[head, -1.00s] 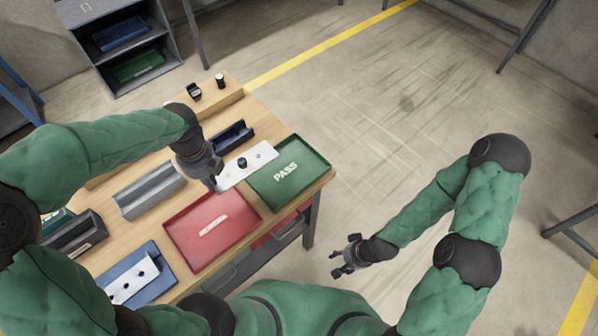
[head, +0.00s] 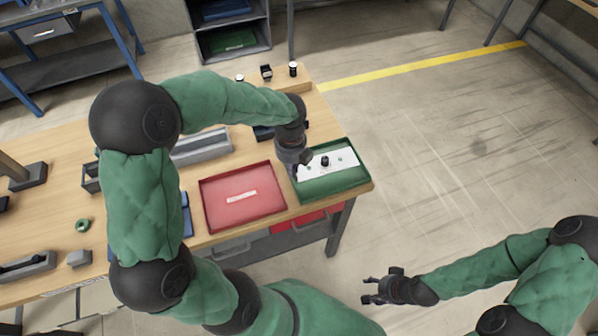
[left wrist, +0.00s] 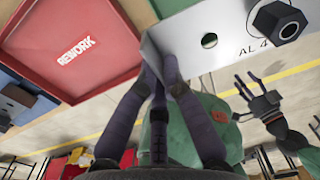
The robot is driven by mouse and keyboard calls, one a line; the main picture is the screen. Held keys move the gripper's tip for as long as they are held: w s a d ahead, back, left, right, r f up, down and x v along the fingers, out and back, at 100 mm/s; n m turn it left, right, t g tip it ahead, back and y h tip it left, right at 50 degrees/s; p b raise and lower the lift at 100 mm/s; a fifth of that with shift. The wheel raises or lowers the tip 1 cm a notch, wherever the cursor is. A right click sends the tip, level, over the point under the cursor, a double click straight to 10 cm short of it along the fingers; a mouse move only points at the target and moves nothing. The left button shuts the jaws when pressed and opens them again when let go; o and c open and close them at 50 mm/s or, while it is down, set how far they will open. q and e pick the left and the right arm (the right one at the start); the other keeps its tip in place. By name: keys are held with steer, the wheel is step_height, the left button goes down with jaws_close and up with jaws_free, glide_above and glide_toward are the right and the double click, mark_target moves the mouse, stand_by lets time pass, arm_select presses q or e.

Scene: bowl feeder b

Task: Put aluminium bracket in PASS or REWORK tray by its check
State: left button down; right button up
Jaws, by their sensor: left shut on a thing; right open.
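The aluminium bracket (head: 341,161) is a pale flat plate with a dark nut on it. In the head view it lies over the green tray (head: 335,188); whether it touches the tray floor I cannot tell. My left gripper (head: 301,168) is shut on the bracket's left end. The left wrist view shows its fingers (left wrist: 160,85) at the plate's edge, with a hole, the nut and partly cut-off lettering "AL 4" on the plate. The red tray (head: 207,205), labelled REWORK in the left wrist view (left wrist: 122,75), is left of the green one. My right gripper (head: 374,290) is open and empty, off the table.
A grey channel-shaped block (head: 200,147) stands behind the red tray. Small dark items (head: 266,72) sit at the table's back edge. A green ring (head: 82,225) lies at the left. A grey shelf unit (head: 232,42) stands behind the table. The floor to the right is clear.

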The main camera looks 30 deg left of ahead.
arm_select(q)
steer(key=w+f, duration=0.2)
steer(key=w+a+f+b, duration=0.1)
steer(key=w+f, duration=0.1)
steer(key=f, duration=0.1)
steer(key=shift+w+f, duration=0.1)
steer(key=shift+f, duration=0.05)
steer(key=shift+w+a+f+b, duration=0.15)
steer(key=shift+f+b, duration=0.1)
steer(key=shift+f, duration=0.65)
steer(key=shift+w+d+f+b, duration=0.15)
steer(key=shift+f+b, duration=0.1)
steer(key=shift+f, duration=0.65)
steer(key=shift+a, duration=0.1)
steer(key=shift+f, duration=0.1)
steer(key=shift+f, duration=0.35)
steer(key=shift+s+f, duration=0.15)
steer(key=c, duration=1.7)
jaws_free()
step_height(320, 180, up, 13)
steer(key=shift+r+p, duration=0.15)
steer(key=shift+p, duration=1.1)
